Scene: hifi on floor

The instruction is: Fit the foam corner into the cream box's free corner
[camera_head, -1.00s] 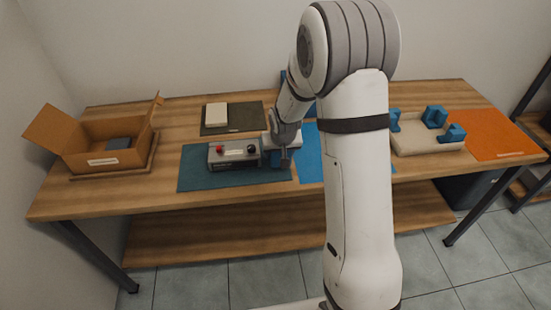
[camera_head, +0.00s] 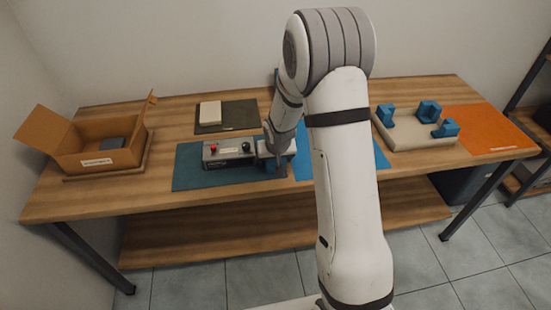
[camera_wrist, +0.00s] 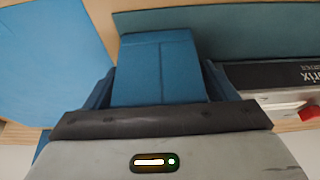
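A blue foam corner (camera_wrist: 155,70) shows in the wrist view between the two fingers of my gripper (camera_wrist: 160,85). The fingers lie close along both its sides; whether they press on it is unclear. In the head view my gripper (camera_head: 281,168) is low over the teal mat, just right of the grey device, and hides this foam piece. The cream box (camera_head: 410,143), a shallow tray, lies at the right of the table. Blue foam corners stand at its back left (camera_head: 386,116), back right (camera_head: 428,110) and front right (camera_head: 446,129). Its front left corner is bare.
The grey device (camera_head: 229,152) with red and black knobs stands close beside my gripper on the teal mat (camera_head: 190,170). A blue mat (camera_head: 310,158) lies between it and the cream box. An orange mat (camera_head: 485,130) is far right, an open cardboard box (camera_head: 100,160) far left.

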